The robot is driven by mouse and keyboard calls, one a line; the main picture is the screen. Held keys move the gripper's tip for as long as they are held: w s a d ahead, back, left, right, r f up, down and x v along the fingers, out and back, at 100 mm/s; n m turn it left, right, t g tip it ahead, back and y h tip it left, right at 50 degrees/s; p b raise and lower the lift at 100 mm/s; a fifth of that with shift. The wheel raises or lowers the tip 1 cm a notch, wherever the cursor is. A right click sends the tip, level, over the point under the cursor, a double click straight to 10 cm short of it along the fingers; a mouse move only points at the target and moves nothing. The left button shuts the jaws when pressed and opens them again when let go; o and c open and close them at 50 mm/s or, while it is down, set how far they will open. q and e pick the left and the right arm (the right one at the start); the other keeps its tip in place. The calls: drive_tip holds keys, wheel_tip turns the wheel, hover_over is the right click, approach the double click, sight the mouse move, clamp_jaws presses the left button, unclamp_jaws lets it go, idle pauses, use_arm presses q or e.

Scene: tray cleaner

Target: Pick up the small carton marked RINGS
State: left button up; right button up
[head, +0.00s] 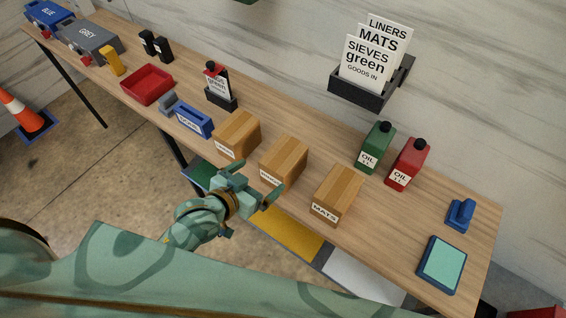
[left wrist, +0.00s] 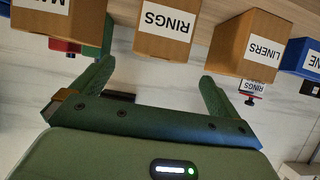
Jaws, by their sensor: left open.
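The RINGS carton (head: 284,158) is a small brown box in the middle of a row of three on the wooden table. It also shows upside down in the left wrist view (left wrist: 168,35), with its white RINGS label facing the camera. My left gripper (head: 252,181) is open and empty at the table's front edge, just in front of the RINGS carton. In the left wrist view its two fingers (left wrist: 155,85) are spread, with the carton beyond and between them, apparently apart from it. My right gripper is not in view.
The LINERS carton (head: 237,132) stands left of it and the MATS carton (head: 338,192) right. Green (head: 375,147) and red (head: 408,164) oil cans stand behind MATS. A blue bin (head: 194,121), red tray (head: 147,84) and card stand (head: 219,93) are farther left.

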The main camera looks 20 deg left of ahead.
sight(281, 161)
use_arm(q)
drive_tip(key=b+x, duration=0.1)
drive_tip(key=x, duration=1)
drive_tip(key=shift+f, duration=0.15)
drive_tip(key=c, duration=1.2)
drive_tip(key=shift+c, duration=0.8)
drive_tip(key=shift+r, duration=0.2)
